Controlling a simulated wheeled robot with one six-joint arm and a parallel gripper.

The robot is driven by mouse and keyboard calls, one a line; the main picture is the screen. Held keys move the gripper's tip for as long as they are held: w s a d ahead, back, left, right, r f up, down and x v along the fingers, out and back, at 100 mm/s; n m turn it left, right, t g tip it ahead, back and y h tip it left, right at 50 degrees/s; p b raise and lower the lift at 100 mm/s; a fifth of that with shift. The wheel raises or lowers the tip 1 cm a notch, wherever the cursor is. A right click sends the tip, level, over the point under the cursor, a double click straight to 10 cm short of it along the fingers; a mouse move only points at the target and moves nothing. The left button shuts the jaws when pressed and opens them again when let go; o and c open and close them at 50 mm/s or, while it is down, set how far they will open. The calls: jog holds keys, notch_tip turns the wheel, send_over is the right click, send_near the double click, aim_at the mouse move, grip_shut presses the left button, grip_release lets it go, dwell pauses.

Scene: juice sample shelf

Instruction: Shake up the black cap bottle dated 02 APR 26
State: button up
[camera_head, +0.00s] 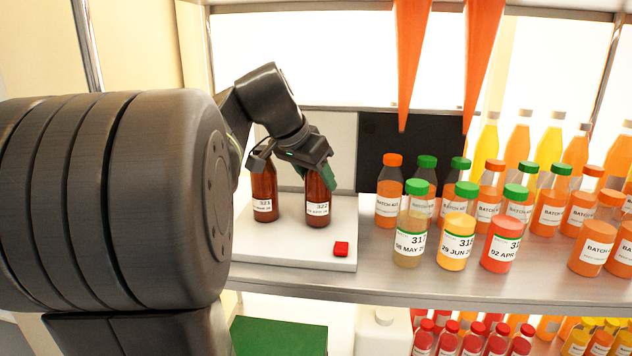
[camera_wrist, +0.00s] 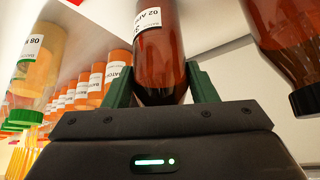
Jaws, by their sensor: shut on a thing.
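Two brown bottles stand upright on a white platform (camera_head: 290,255). My gripper (camera_head: 322,176) is shut on the upper part of the right bottle (camera_head: 317,208), whose label reads 322. In the wrist view this held bottle (camera_wrist: 158,55) sits between the green fingers, and its upside-down label reads 02 APR. Its cap is hidden by my gripper. The left bottle (camera_head: 264,190), labelled 321, is beside it and apart. A brown bottle with a black cap also shows at the right of the wrist view (camera_wrist: 285,40). I cannot tell whether the held bottle touches the platform.
A red button (camera_head: 341,248) is on the platform's front right. Several capped juice bottles (camera_head: 457,240) crowd the shelf to the right. Two orange cones (camera_head: 410,60) hang above a black panel (camera_head: 385,140). The platform's front is clear.

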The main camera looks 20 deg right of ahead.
notch_tip(320, 180, up, 12)
jog(key=p, duration=0.2)
jog(key=shift+p, duration=0.4)
jog(key=shift+r+p, duration=0.8)
jog(key=shift+f+b, duration=1.6)
jog(key=shift+d, duration=0.1)
